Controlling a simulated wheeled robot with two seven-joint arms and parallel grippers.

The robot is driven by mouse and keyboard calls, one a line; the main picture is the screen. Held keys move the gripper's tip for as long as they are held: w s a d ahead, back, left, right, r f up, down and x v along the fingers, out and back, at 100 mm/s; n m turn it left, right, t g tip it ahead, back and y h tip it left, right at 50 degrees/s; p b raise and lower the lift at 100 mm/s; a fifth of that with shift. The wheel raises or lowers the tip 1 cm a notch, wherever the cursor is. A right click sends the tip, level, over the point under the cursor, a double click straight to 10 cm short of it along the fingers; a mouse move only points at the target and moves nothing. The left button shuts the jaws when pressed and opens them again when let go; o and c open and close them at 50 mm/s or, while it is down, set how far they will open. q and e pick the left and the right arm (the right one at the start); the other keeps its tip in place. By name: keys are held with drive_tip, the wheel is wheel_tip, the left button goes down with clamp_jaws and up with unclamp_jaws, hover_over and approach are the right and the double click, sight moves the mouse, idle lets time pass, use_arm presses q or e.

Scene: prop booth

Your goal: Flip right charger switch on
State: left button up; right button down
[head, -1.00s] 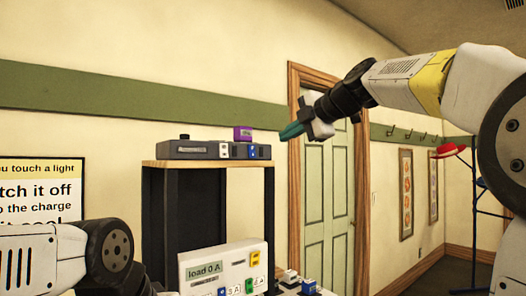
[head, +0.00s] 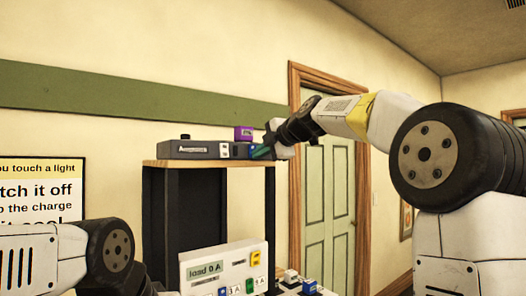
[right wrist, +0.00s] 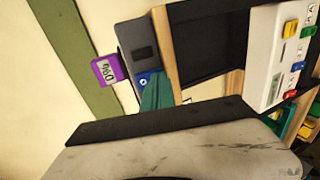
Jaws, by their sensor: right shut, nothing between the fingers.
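A dark grey charger box (head: 185,149) lies on the wooden shelf top, with white and blue blocks (head: 225,151) at its right end. A purple block (head: 243,133) stands on that end; in the right wrist view its screen (right wrist: 107,69) seems to read 0%. My right gripper (head: 260,153) is shut and empty, its teal fingers at the box's right end. In the right wrist view the fingers (right wrist: 157,93) are beside a blue piece with a round white mark (right wrist: 147,81); I cannot tell whether they touch. Switch positions are too small to read. My left gripper is out of view.
The wooden shelf top (head: 160,163) rests on a dark stand. Below it is a white panel (head: 225,265) reading "load 0 A", with coloured pieces. A green door (head: 318,215) is behind my right arm. A sign (head: 40,190) hangs at left.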

drive_tip(key=shift+w+a+f, duration=0.1)
drive_tip(key=shift+w+f, duration=0.05)
idle(0.3)
wheel_tip(320, 180, up, 2)
drive_tip(key=shift+r, duration=0.1)
idle(0.5)
